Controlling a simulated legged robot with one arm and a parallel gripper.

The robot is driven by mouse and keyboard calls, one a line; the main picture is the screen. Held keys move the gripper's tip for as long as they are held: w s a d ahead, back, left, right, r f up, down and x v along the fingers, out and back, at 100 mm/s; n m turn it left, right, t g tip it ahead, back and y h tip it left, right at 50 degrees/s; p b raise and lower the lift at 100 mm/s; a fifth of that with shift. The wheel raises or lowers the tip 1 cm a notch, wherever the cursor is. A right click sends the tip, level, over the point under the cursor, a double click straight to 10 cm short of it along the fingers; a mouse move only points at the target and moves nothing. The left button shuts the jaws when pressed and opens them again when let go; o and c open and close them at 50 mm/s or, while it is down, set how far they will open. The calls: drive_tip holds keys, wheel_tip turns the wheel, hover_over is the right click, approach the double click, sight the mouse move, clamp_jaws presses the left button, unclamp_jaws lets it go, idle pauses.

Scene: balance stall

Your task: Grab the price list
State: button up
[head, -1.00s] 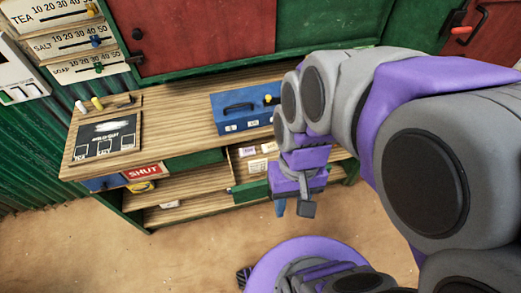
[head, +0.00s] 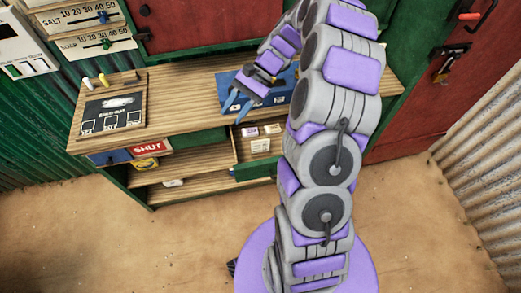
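I cannot tell for sure which thing is the price list. A small white paper with faint print (head: 261,146) lies in the open green drawer (head: 258,170) under the counter, with two small labelled cards (head: 262,130) behind it. A black board with chalk-like writing (head: 112,108) lies on the left of the counter. My gripper (head: 236,111) is above the counter's front edge, with its two blue fingers apart and nothing seen between them.
Slider boards (head: 100,42) hang at upper left. The sandy floor in front is clear.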

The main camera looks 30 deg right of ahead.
drive_tip(key=d+f+m+t, duration=0.2)
drive_tip(key=d+f+m, duration=0.1)
drive_tip(key=d+f, duration=0.5)
drive_tip(key=s+d+f+m+t+y, duration=0.1)
drive_tip(key=d+f+m, duration=0.3)
drive_tip(key=d+f, duration=0.4)
drive_tip(key=d+f+m+t+y, duration=0.1)
drive_tip(key=d+f+m+t, duration=0.2)
drive_tip(key=d+f, duration=0.5)
drive_tip(key=shift+s+d+f+m+t, duration=0.15)
drive_tip(key=shift+d+m+t, duration=0.25)
drive_tip(key=shift+m, duration=0.3)
drive_tip(key=shift+a+f+y, duration=0.1)
drive_tip(key=shift+y, duration=0.2)
drive_tip(key=shift+a+f, duration=0.25)
drive_tip(key=b, duration=0.2)
approach(260, 151)
drive_tip(key=a, duration=0.1)
drive_tip(key=w+a+r, duration=0.1)
drive_tip(key=w+a, duration=0.1)
drive_tip(key=shift+a+r, duration=0.25)
drive_tip(key=shift+a, duration=0.15)
drive_tip(key=shift+b+x, duration=0.9)
drive_tip(key=shift+x, duration=1.8)
drive_tip(key=shift+s, duration=0.15)
clamp_jaws()
